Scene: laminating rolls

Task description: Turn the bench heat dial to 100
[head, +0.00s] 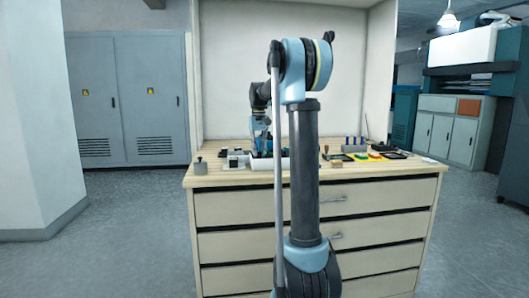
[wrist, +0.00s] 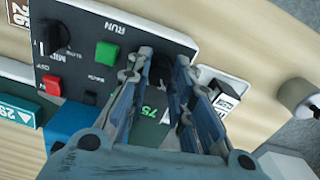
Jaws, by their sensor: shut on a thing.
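In the wrist view a dark control panel (wrist: 82,52) lies on the pale bench top. A black dial (wrist: 160,72) at its right side sits between the fingers of my gripper (wrist: 163,62), which is shut on it. A green 75 mark (wrist: 148,111) shows between the fingers, below the dial. The dial's pointer and a 100 mark cannot be made out; the fingers cover much of the scale. In the head view my gripper (head: 262,143) is down at the bench top, and the panel is too small and hidden to read.
On the panel are a green RUN button (wrist: 107,53), a red button (wrist: 50,85) and another black knob (wrist: 50,40). A roll (wrist: 298,95) lies at the right of the wrist view. The drawer bench (head: 240,208) carries a weight (head: 200,166) at left and several small items at right.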

